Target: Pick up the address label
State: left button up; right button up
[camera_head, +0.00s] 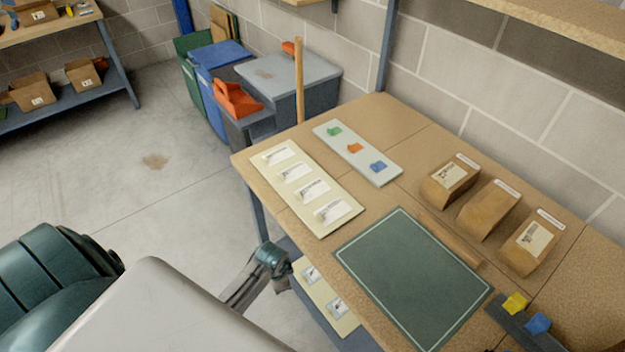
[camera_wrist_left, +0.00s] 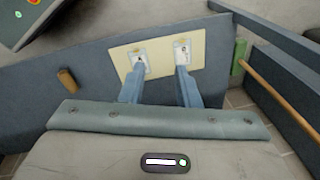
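Several white address labels (camera_head: 312,189) lie in a row on a cream board (camera_head: 268,157) at the bench's left edge. Parcels on the bench also carry labels. A lower cream board (camera_head: 318,292) beside the bench edge holds two small white cards (camera_head: 337,306) with dark marks. In the left wrist view, my left gripper (camera_wrist_left: 160,73) is open, its two fingers apart with nothing between them. The fingertips overlap the lower edge of a cream board (camera_wrist_left: 160,36) with two cards (camera_wrist_left: 182,52); contact cannot be told. My right gripper is not in view.
On the bench are a green mat (camera_head: 410,275), a pale strip with three coloured pieces (camera_head: 370,164), brown parcels (camera_head: 487,210) and a wooden strip. A dark holder with yellow and blue pieces (camera_head: 537,322) sits at lower right. Bins (camera_head: 212,62) stand behind. Floor at left is open.

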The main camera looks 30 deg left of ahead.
pick_arm(q)
jog(key=w+r+m+p, duration=0.1)
jog(key=w+r+m, duration=0.1)
jog(key=r, duration=0.8)
jog(key=w+r+m+p, duration=0.2)
jog(key=r+m, duration=0.1)
jog(key=r, duration=0.7)
jog(key=w+a+r+m+g, duration=0.1)
jog(key=w+a+r+m, duration=0.2)
jog(key=w+r+m, duration=0.3)
jog(key=w+a+r+m+g, duration=0.1)
jog(key=w+a+r+m, duration=0.1)
jog(key=w+r+m, duration=0.45)
jog(key=n+b, duration=0.2)
jog(key=b, duration=0.1)
send_over(297, 195)
jog(key=shift+h, duration=0.4)
notch_tip(297, 195, down, 6)
jog(key=shift+s+a+f, duration=0.1)
jog(key=shift+f, duration=0.15)
notch_tip(297, 195, down, 5)
jog(key=p, duration=0.2)
jog(key=shift+r+p, duration=0.2)
jog(key=shift+p, duration=0.15)
jog(key=shift+f, duration=0.4)
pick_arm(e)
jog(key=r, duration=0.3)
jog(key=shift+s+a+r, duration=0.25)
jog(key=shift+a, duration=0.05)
